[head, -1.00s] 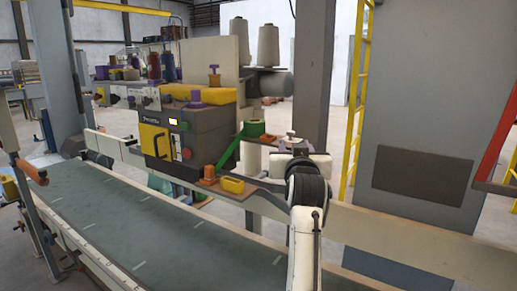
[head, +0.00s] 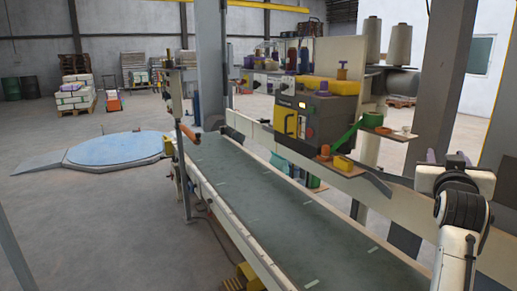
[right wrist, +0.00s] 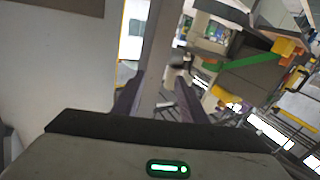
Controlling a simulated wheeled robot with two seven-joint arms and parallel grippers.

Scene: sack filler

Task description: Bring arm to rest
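My right arm comes in at the lower right of the head view, with the dark wrist joint bent and my right gripper (head: 450,158) beyond it, small and partly hidden by the wrist. In the right wrist view the two dark fingers of the right gripper (right wrist: 157,98) stand apart with nothing between them. A grey pillar and blurred, tilted machinery show beyond the fingers. My left arm and left gripper are not in view.
The grey conveyor belt (head: 255,200) runs across the middle. A dark sewing machine (head: 297,118) stands behind it, with a green strip (head: 347,134) and a yellow block (head: 343,163) nearby. A grey post (head: 440,80) rises behind my right arm. Open floor lies left, around a blue round platform (head: 117,149).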

